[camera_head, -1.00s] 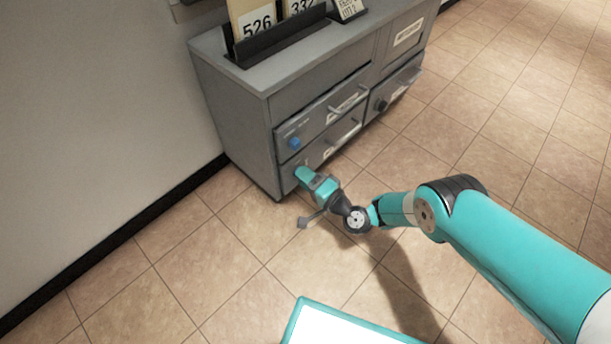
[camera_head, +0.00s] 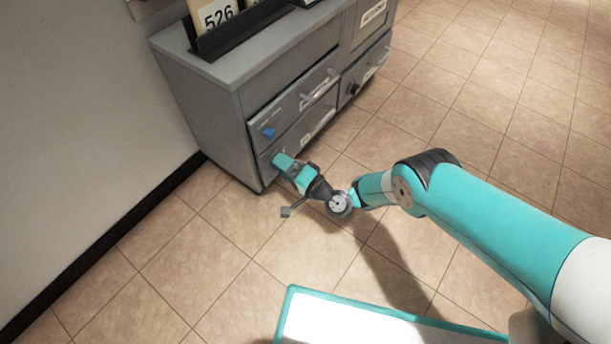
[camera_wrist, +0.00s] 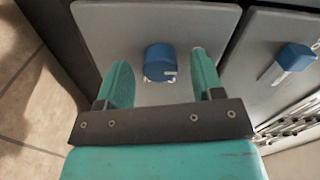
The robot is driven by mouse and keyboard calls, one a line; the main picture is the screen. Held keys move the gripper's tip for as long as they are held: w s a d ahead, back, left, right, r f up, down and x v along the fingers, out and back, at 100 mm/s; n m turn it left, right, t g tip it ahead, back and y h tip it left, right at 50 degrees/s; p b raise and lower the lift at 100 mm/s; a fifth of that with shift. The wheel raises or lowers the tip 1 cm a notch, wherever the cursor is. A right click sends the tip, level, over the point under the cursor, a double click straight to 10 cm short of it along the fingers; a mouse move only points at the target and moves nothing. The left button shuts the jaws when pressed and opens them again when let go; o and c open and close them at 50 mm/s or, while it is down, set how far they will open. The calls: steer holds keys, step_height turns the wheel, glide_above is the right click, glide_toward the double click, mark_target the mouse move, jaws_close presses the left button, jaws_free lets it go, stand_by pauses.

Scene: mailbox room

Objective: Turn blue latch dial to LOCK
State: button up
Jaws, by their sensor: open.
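A blue dial (camera_wrist: 158,60) with a small pale mark sits on a grey drawer front in the wrist view, between the two teal fingers of my gripper (camera_wrist: 160,78). The fingers are open, one on each side; contact with the dial is not clear. A second blue dial (camera_wrist: 294,55) is on the neighbouring drawer front at the right. In the head view, one blue dial (camera_head: 268,133) shows on the upper left drawer. My gripper (camera_head: 279,162) is below it, at the lower left drawer front, and hides that spot. Dial lettering is not readable.
The grey cabinet (camera_head: 210,125) stands against the wall, with bar handles (camera_head: 320,88) and labels on its drawers. A dark knob (camera_head: 353,90) is on the right drawer. A black rack (camera_head: 236,38) with a 526 card is on top.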

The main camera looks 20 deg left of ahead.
steer(key=p+v, duration=1.1)
steer(key=v, duration=0.6)
steer(key=shift+d, duration=0.25)
